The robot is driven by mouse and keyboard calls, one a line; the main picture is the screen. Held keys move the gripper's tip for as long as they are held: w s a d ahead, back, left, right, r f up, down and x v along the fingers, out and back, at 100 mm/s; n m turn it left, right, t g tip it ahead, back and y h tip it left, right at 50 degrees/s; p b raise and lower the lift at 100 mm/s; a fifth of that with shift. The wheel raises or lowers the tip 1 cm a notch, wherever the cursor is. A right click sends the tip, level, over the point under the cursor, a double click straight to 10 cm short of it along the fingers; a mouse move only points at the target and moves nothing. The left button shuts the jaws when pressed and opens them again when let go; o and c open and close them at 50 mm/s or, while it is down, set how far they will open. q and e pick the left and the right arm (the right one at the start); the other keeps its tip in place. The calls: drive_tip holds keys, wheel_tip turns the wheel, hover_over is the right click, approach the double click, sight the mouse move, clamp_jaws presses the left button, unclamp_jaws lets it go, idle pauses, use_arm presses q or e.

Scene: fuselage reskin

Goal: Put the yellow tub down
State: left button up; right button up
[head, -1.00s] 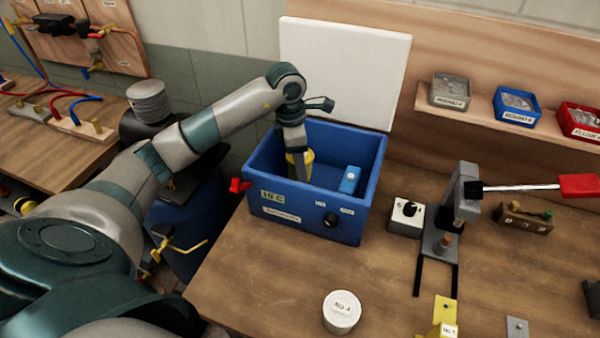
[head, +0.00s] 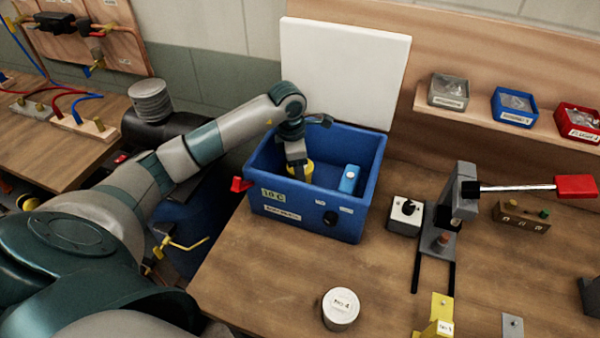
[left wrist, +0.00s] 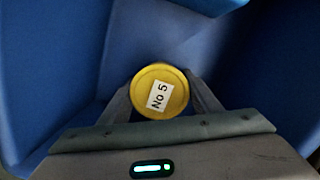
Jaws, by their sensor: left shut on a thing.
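The yellow tub (head: 303,181) is inside the blue box (head: 335,226), towards its left side. In the left wrist view the tub's lid (left wrist: 160,91) carries a "No 5" label. My left gripper (head: 299,168) reaches down into the box and is shut on the tub, with one finger on each side of it. The box's front wall hides the tub's base, so I cannot tell whether it touches the floor. A small blue block (head: 349,180) is in the box to the right of the tub. My right gripper is not in view.
The box's white lid (head: 345,72) stands upright behind it. A white tub (head: 341,308) stands on the bench in front. A switch box (head: 405,216) and a lever press (head: 455,205) stand to the right. Bare wood lies left of the white tub.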

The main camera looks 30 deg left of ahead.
use_arm(q)
drive_tip(key=shift+f, duration=0.2)
drive_tip(key=o, duration=1.2)
drive_tip(key=shift+r, duration=0.1)
drive_tip(key=shift+r, duration=0.1)
drive_tip(key=shift+r, duration=0.1)
drive_tip(key=shift+a+r, duration=0.1)
drive_tip(key=shift+r, duration=0.3)
drive_tip(key=r+b, duration=0.1)
drive_tip(key=r, duration=0.2)
drive_tip(key=r+b, duration=0.2)
drive_tip(key=r, duration=0.1)
drive_tip(key=r+b, duration=0.1)
drive_tip(key=r, duration=0.3)
drive_tip(key=shift+s+a, duration=0.4)
drive_tip(key=shift+r, duration=0.5)
